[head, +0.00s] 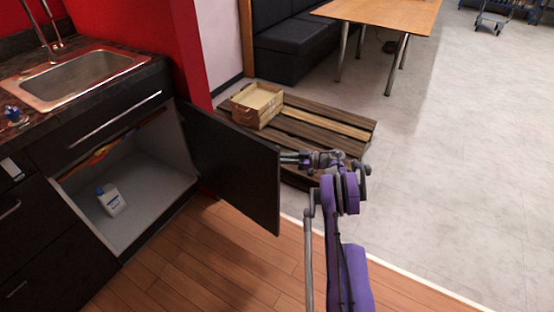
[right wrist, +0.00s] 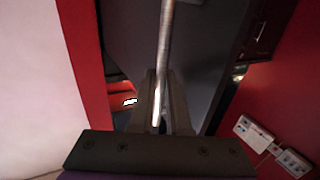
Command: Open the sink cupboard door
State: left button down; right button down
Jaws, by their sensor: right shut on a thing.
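The dark sink cupboard door (head: 232,165) stands wide open, swung out to the right of the cupboard (head: 165,165) below the sink (head: 85,77). My right gripper (head: 290,157) is at the door's free edge, on its outer side. In the right wrist view my right gripper (right wrist: 161,112) is shut on the silver bar handle (right wrist: 167,38) of the door (right wrist: 200,60). The handle is hidden behind the door in the head view. My left gripper is not in view.
A white bottle (head: 110,200) stands inside the cupboard. A wooden pallet (head: 318,128) with a wooden crate (head: 257,106) lies behind the door. A table (head: 385,14) and a dark bench (head: 290,45) are farther back.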

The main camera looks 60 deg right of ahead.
jog(key=c, duration=0.9)
grip_release()
jog(key=shift+w, duration=0.1)
jog(key=p+v, duration=0.1)
jog(key=v, duration=0.9)
jog(key=shift+s+d, duration=0.15)
jog(key=shift+s, duration=0.25)
